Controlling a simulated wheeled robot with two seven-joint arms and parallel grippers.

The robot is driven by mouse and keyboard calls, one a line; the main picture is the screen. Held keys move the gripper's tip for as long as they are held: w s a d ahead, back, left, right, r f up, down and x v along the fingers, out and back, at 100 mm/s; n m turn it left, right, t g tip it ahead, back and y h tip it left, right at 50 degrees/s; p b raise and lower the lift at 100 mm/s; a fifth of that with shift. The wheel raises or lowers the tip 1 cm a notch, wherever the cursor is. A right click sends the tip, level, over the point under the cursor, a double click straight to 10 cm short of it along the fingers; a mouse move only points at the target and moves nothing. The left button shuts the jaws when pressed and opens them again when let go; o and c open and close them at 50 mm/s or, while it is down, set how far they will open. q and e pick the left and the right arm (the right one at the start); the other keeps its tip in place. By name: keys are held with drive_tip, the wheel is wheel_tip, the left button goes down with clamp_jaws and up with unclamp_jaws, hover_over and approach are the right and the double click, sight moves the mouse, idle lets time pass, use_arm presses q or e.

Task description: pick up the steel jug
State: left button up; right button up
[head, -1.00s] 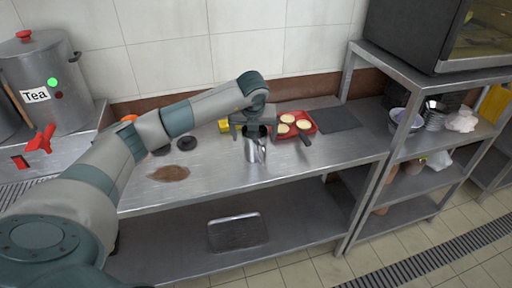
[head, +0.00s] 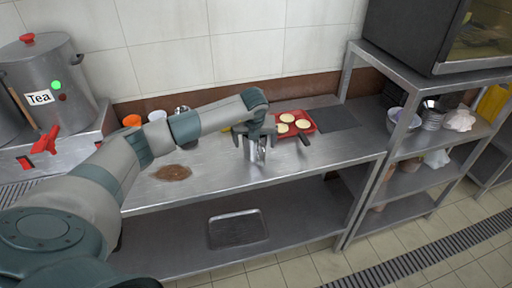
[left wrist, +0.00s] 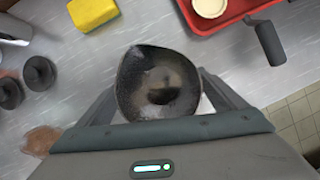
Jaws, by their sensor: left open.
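The steel jug (head: 254,152) stands upright near the front edge of the steel table. In the left wrist view I look down into its dark open mouth (left wrist: 158,84). My left gripper (head: 255,138) is lowered over the jug, with one finger on each side of it. In the left wrist view the left gripper (left wrist: 160,105) is open, and the jug lies between the spread fingers. The jug's handle is hard to make out. My right gripper is not in view.
A yellow sponge (left wrist: 92,12) and dark round pieces (left wrist: 38,73) lie left. A brown patch (head: 172,173) marks the table.

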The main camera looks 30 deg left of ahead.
sight(261, 140)
use_arm(q)
drive_tip(key=c, duration=1.2)
drive_tip(key=shift+r, duration=0.15)
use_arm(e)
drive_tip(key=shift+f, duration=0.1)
